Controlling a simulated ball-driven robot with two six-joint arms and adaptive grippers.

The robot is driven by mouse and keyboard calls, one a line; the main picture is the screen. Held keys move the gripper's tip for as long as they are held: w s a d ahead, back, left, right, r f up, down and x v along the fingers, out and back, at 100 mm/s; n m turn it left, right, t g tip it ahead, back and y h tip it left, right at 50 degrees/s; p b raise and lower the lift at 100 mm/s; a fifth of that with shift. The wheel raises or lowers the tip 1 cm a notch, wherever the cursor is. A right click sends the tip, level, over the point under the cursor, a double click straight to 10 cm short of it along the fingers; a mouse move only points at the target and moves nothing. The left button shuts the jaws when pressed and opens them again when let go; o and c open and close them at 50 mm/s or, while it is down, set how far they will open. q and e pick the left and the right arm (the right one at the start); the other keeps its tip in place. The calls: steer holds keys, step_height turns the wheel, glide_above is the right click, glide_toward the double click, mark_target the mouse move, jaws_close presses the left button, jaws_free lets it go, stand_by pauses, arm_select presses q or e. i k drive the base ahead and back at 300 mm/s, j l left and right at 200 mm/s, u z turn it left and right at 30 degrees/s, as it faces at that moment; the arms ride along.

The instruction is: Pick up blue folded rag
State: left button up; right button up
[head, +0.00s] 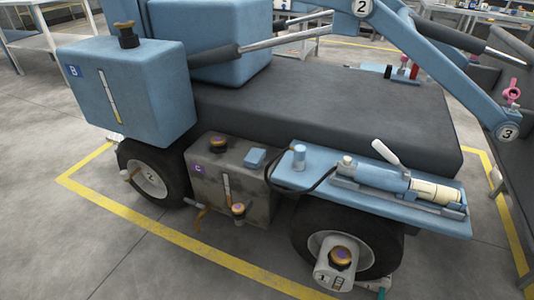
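A small, flat blue piece that looks like the blue folded rag (255,158) lies on top of the grey-brown box marked C (260,196). It is near the right edge of the box top, beside the blue shelf. Its top is uncovered. Neither of my grippers is in the head view.
A blue tank marked B (135,90) rises to the left. Wheels stand below. Floor in front is clear.

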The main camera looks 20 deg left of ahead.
mark_target(256, 156)
steer(key=i+j+z, duration=0.2)
steer(key=j, duration=0.2)
steer(key=i+j+z, duration=0.2)
steer(key=j, duration=0.2)
steer(key=j+z, duration=0.25)
steer(key=j, duration=0.15)
steer(key=i+j+z, duration=0.2)
steer(key=j, duration=0.3)
steer(key=j+z, duration=0.2)
steer(key=j, duration=0.25)
